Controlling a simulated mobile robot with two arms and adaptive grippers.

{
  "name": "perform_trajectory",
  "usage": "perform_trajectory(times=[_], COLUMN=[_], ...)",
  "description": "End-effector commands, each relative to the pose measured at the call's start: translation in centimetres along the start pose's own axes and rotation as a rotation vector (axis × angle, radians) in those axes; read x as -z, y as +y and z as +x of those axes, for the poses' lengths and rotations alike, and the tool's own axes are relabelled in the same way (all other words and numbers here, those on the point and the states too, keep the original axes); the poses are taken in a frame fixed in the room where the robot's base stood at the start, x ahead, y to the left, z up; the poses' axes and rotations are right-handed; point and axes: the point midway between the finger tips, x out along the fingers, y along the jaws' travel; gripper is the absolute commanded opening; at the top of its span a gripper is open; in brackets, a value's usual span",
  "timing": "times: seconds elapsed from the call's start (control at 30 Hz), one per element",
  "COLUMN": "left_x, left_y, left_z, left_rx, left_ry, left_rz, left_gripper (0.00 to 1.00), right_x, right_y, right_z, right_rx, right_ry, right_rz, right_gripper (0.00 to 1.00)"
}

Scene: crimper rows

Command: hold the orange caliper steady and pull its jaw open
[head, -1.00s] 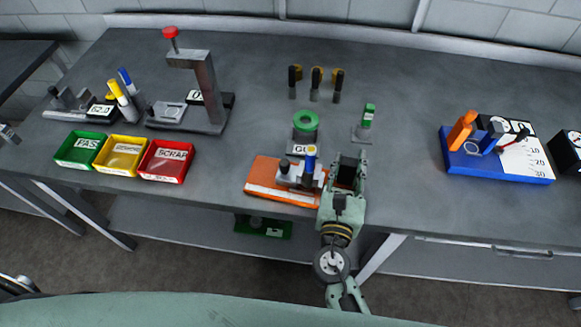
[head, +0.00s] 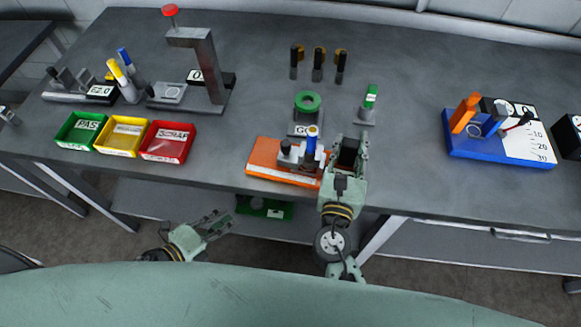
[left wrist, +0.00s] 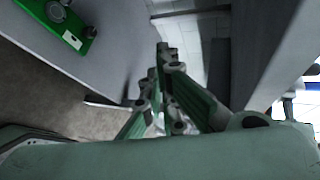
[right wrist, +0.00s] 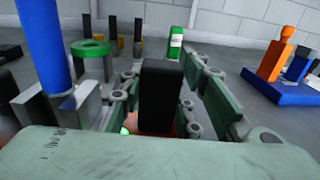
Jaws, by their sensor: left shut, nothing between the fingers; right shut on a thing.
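The orange caliper (head: 270,160) lies at the table's front edge, with a pale scale strip, a metal jaw part, a dark knob (head: 286,147) and a blue post (head: 311,143). My right gripper (head: 350,142) is at its right end, shut on an upright black block. The black block (right wrist: 160,90) shows between the fingers in the right wrist view, with orange below it. My left gripper (head: 222,217) is shut and empty, in front of and below the table edge, apart from the caliper. Its fingers (left wrist: 162,60) show in the left wrist view. The caliper's right end is partly hidden.
A green ring on a stand (head: 307,103) and a green-topped block (head: 369,100) stand behind the caliper. Green (head: 65,142), yellow (head: 107,148) and red (head: 152,155) trays sit left. A blue-based gauge (head: 480,155) is right. The table edge lies between my left gripper and the caliper.

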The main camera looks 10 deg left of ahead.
Motion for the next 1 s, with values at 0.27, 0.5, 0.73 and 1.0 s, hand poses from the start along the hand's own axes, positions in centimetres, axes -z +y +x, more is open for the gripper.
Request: perform_trajectory(times=[0.27, 0.5, 0.73, 1.0], left_x=[6.0, 6.5, 6.7, 7.7], left_y=[-10.7, -17.6, -21.5, -23.2], left_z=[-2.5, -1.8, -2.0, 0.5], left_rx=[0.232, 0.331, 0.387, 0.398], left_ry=[0.313, 0.307, 0.333, 0.339], left_rz=[0.601, 0.212, 0.005, -0.023], left_gripper=[0.0, 0.0, 0.0, 0.0], right_x=[0.1, 0.0, 0.1, 0.0], right_y=[0.0, 0.0, 0.0, 0.0], right_z=[0.0, 0.0, 0.0, 0.0], right_rx=[-0.001, -0.001, -0.001, -0.001], right_ry=[0.001, 0.001, 0.001, 0.001], right_rz=[0.0, 0.0, 0.0, 0.0], right_gripper=[0.0, 0.0, 0.0, 0.0])
